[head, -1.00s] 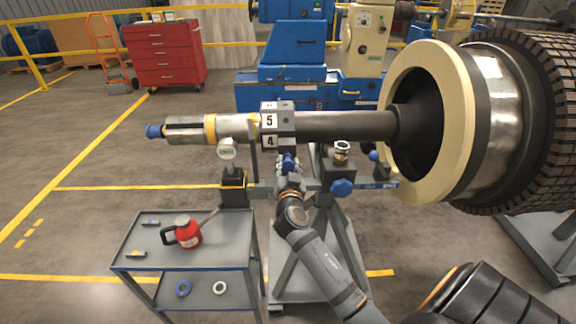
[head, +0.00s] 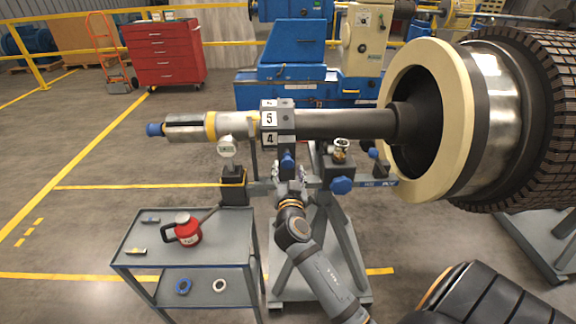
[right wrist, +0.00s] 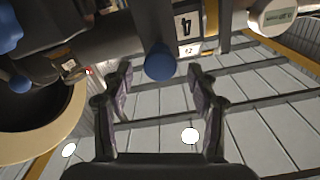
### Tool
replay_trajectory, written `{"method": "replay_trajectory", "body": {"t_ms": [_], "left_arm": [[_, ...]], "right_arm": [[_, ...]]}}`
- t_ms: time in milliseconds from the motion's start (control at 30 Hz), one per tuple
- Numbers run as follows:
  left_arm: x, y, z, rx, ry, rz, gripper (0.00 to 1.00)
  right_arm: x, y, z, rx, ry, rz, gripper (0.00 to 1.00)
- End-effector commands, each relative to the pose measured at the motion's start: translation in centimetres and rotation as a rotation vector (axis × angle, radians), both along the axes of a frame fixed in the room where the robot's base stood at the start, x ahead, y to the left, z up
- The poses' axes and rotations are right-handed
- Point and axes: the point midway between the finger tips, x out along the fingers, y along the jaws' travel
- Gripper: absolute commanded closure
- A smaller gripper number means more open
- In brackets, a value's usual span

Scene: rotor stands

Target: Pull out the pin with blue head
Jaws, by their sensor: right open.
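The pin's round blue head (head: 288,160) sits just below the numbered collar (head: 269,119) on the shaft in the head view. It also shows as a blue ball (right wrist: 160,63) at the middle top of the right wrist view. The pin's shank is hidden. My right gripper (head: 289,174) is open and comes from below, just under the head. In the right wrist view its fingers (right wrist: 160,80) stand on either side of the blue head's lower edge, with visible gaps and nothing held. My left gripper is not in view.
Other blue parts are the shaft's end cap (head: 153,130) and a knob (head: 341,186) on the stand right of my gripper. A large rotor (head: 428,120) is at right. A grey cart (head: 200,264) with a red can (head: 187,231) stands at lower left.

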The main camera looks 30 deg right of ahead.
Motion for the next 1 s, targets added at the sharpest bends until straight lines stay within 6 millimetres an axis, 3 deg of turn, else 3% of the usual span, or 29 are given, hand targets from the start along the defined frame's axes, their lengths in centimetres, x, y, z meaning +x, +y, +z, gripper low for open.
{"method": "replay_trajectory", "body": {"t_ms": [100,300,833,933,1000], "left_arm": [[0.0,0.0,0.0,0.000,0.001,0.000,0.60],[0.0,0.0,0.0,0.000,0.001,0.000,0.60],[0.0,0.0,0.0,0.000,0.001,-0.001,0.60],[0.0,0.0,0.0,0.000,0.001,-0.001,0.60],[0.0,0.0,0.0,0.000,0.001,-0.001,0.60]], "right_arm": [[-2.0,1.2,-0.1,0.005,0.002,-0.001,0.41],[-3.7,2.2,-0.1,0.002,0.001,0.000,0.41],[-3.7,2.3,-0.3,-0.001,0.007,0.003,0.41],[-3.1,2.8,-3.2,-0.006,0.072,0.028,0.41],[-2.7,3.5,-7.5,-0.015,0.170,0.067,0.41]]}}
